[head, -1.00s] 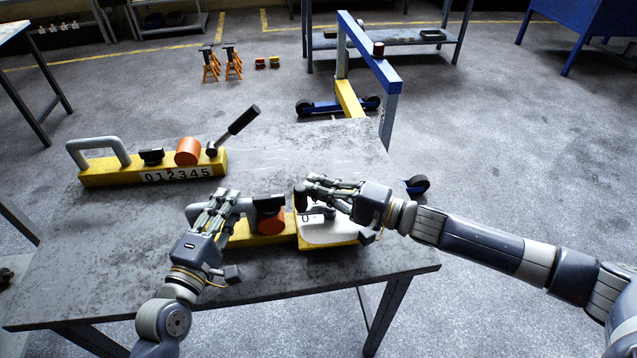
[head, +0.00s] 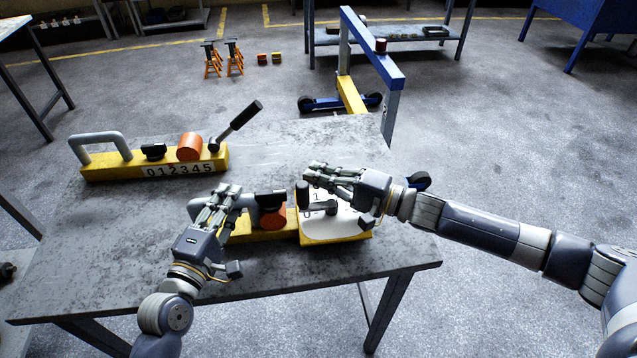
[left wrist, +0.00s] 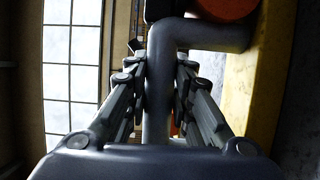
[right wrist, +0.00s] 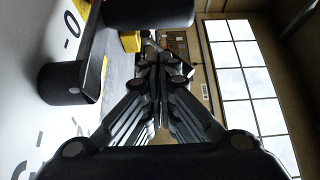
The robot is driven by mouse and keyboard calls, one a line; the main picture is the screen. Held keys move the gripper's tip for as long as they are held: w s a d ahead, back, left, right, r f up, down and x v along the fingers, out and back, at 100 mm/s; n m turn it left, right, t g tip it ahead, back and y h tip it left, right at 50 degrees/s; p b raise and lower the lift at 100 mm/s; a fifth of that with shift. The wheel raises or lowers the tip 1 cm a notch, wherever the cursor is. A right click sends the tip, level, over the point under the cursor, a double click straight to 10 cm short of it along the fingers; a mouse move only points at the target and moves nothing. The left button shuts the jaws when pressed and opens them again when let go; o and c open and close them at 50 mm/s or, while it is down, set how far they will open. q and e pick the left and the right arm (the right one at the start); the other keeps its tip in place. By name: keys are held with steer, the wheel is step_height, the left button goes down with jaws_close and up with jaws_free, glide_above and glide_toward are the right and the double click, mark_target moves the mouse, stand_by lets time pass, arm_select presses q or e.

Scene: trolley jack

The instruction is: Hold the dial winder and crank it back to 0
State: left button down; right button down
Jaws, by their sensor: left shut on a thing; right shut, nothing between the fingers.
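The dial winder is a black crank with an upright knob (head: 303,196) over a white dial plate (head: 335,228). The plate is at the right end of the nearer yellow device (head: 262,236). My left gripper (head: 226,194) is shut on that device's grey bar handle (left wrist: 157,100). My right gripper (head: 314,172) is shut and empty, just behind and above the winder, apart from its knob. The right wrist view shows black winder parts (right wrist: 75,82) beside the shut fingers (right wrist: 162,75), and a "0" on the dial. The full dial reading is unclear.
A second yellow device (head: 105,172) with a grey handle, orange roller (head: 190,147), black lever and "012345" strip lies at the back left of the grey table (head: 90,260). A blue and yellow frame (head: 372,52) stands behind the table. The table's front left is bare.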

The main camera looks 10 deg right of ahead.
arm_select(q)
steer(key=shift+d+f, duration=0.1)
steer(key=shift+f, duration=0.45)
arm_select(e)
steer(key=v, duration=0.3)
steer(key=w+v, duration=0.1)
steer(key=v, duration=0.2)
steer(key=d+v, duration=0.1)
steer(key=v, duration=0.2)
steer(key=shift+s+d, duration=0.1)
steer(key=shift+d, duration=0.2)
arm_select(q)
steer(key=c, duration=1.3)
jaws_free()
steer(key=shift+w+r, duration=0.1)
steer(key=shift+r, duration=0.1)
